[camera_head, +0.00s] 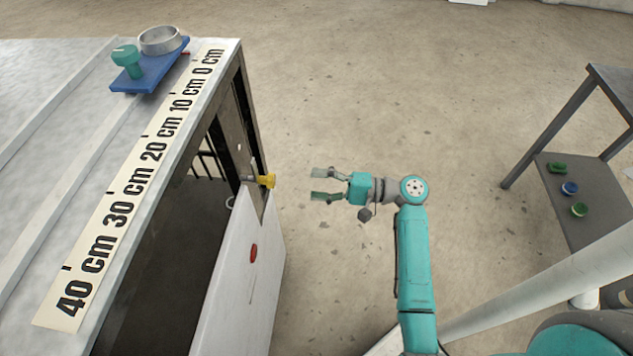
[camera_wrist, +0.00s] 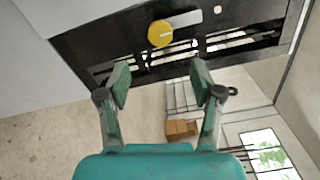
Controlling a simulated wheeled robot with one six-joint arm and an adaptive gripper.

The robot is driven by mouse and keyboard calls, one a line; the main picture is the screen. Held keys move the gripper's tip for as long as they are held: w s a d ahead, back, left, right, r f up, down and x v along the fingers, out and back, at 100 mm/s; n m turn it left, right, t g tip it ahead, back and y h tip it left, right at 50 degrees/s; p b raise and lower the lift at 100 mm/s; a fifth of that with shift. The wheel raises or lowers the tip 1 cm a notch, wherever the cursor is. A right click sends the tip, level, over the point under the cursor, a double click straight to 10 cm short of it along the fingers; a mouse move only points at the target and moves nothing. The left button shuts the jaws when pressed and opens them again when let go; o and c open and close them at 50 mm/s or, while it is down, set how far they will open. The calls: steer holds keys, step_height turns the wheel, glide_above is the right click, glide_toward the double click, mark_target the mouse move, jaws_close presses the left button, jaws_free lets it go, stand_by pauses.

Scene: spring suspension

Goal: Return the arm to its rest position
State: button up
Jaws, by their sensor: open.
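My gripper (camera_head: 318,185) is open and empty in the head view, at the end of my teal arm, which reaches forward and bends to the left. It points at a yellow knob (camera_head: 267,181) on the side of the bench and stands a short gap to the right of it. In the wrist view my gripper (camera_wrist: 160,85) shows two spread fingers with nothing between them. The yellow knob (camera_wrist: 160,33) is ahead of the fingertips there, mounted on a dark metal panel (camera_wrist: 230,30), apart from both fingers.
A bench (camera_head: 60,130) with a centimetre scale (camera_head: 130,185) stands at left, a blue plate (camera_head: 150,78) with a green knob and metal ring on top. A red button (camera_head: 253,253) is on its white panel. A grey shelf (camera_head: 590,205) stands at right. Open floor lies between.

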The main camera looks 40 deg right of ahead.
steer(key=s+a+f+m+h, duration=0.1)
steer(key=s+a+f+h, duration=0.35)
steer(key=f, duration=0.25)
steer(key=s+a+f+m+h, duration=0.1)
steer(key=s+a+f+h, duration=0.3)
steer(key=f, duration=0.3)
steer(key=s+a+f+n+g+h, duration=0.1)
steer(key=s+a+f+n+h, duration=0.1)
steer(key=s, duration=0.6)
steer(key=s+r+n+h, duration=0.3)
steer(key=s+r+n, duration=0.2)
steer(key=s, duration=0.6)
steer(key=s+r+n+t, duration=0.3)
steer(key=s+r+n, duration=0.3)
steer(key=r, duration=0.6)
steer(key=shift+s+a+r, duration=0.35)
steer(key=shift+s, duration=0.2)
